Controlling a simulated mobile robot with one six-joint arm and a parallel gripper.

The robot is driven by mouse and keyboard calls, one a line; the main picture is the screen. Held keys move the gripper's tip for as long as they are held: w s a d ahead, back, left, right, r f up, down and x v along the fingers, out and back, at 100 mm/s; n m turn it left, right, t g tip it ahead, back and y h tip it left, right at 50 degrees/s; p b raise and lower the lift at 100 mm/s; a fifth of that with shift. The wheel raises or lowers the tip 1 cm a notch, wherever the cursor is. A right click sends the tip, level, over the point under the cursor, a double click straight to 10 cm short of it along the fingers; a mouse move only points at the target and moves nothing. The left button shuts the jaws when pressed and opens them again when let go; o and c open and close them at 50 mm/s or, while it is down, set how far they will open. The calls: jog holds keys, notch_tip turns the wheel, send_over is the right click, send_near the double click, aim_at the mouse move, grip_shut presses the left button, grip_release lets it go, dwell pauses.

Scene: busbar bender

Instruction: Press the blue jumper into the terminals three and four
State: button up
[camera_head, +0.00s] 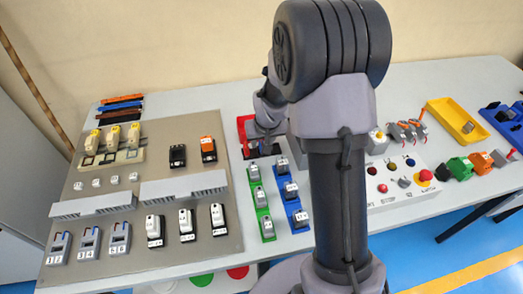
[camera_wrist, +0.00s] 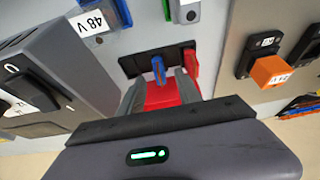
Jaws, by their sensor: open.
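The blue jumper (camera_wrist: 158,68) stands upright in a dark holder (camera_wrist: 132,66) in the wrist view. My gripper (camera_wrist: 159,83) is open, its two grey fingers on either side of the jumper. I cannot tell whether they touch it. The grey terminal block labelled 3 4 (camera_head: 90,241) stands at the front left of the grey panel, between two similar blocks.
The grey panel (camera_head: 215,255) also carries white breakers (camera_head: 186,224), grey ducts (camera_head: 93,205) and an orange-topped module (camera_head: 208,149). Green (camera_head: 259,199) and blue (camera_head: 289,201) rails hold grey parts beside it. A button box (camera_head: 405,182) and yellow tray (camera_head: 456,121) are at right.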

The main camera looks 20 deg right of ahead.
aim_at(262, 143)
jog(key=x, duration=0.3)
jog(key=shift+r, duration=0.2)
jog(key=shift+c, duration=0.7)
grip_shut()
jog(key=shift+r, duration=0.1)
